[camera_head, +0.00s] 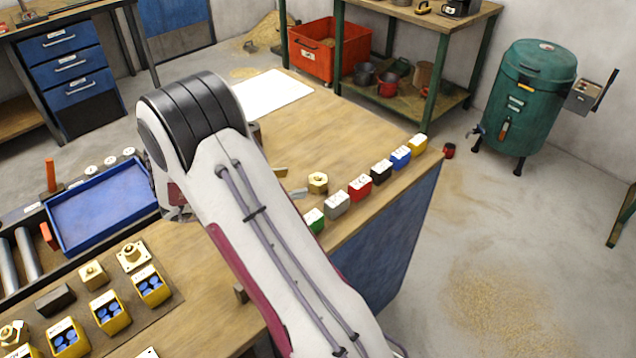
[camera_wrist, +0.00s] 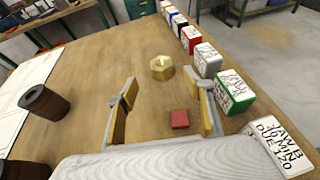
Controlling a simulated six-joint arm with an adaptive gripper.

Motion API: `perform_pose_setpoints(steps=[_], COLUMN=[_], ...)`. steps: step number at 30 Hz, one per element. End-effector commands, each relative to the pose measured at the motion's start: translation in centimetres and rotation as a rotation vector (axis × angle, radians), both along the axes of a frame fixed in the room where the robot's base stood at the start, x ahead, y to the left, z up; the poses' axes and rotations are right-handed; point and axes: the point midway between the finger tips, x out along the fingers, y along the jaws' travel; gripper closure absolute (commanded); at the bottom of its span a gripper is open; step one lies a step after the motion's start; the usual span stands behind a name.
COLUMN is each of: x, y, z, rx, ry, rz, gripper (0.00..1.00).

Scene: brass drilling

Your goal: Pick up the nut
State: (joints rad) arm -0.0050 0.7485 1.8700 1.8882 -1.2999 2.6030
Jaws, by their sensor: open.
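The brass nut (camera_head: 318,182) is a hexagonal piece lying on the wooden bench, near the row of small coloured boxes. In the wrist view the nut (camera_wrist: 162,67) lies flat with its hole facing up, beyond the fingertips and roughly centred between them. My gripper (camera_wrist: 160,79) is open and empty, with yellowish pads on both fingers. In the head view my arm hides most of the gripper (camera_head: 289,182); only the finger ends show, left of the nut. A small red block (camera_wrist: 180,119) shows between the fingers in the wrist view.
Small labelled boxes, including a green one (camera_wrist: 235,92) and a grey one (camera_wrist: 207,60), line the bench's right edge close to my right finger. A dark brown cylinder (camera_wrist: 45,103) stands at left. A white sheet (camera_head: 271,94) lies at the back. Bare bench surrounds the nut.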

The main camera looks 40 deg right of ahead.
Motion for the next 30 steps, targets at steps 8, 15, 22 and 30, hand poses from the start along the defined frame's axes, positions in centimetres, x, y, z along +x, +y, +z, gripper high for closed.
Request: perform_pose_setpoints(steps=[8,15,22,30], x=[-0.2,-0.3,-0.3,-0.6], y=[-1.2,-2.4,-2.4,-3.4], z=[-0.5,-1.0,-1.0,-1.4], rx=[0.0,0.001,0.001,0.0], ry=[0.001,0.0,0.0,0.002], rz=[-0.001,0.001,0.001,0.001], gripper=[0.49,0.49,0.49,0.49])
